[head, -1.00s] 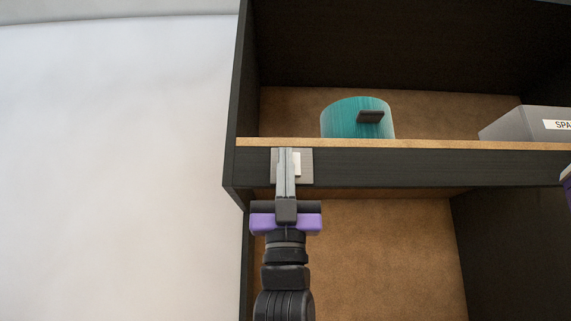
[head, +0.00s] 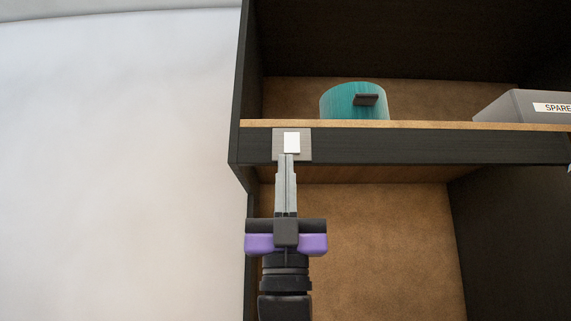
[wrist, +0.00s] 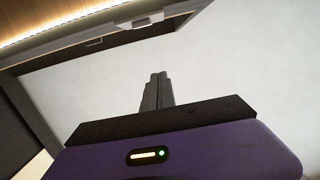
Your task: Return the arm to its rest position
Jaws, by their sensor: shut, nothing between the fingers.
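My gripper (head: 286,160) is shut and empty, with its two grey fingers pressed together and pointing up the picture in the head view. Its fingertips show just below a white switch-like piece (head: 292,142) on a grey plate on the shelf's front edge. I cannot tell whether they touch it. In the wrist view my gripper (wrist: 158,76) is also shut, seen against a pale surface, with its purple body below.
A dark cabinet has a wood-topped shelf edge (head: 420,125). A teal round container (head: 340,103) with a dark handle and a grey box (head: 515,108) with a label beginning "SPARE" stand on it. A pale open area (head: 110,170) lies to the left.

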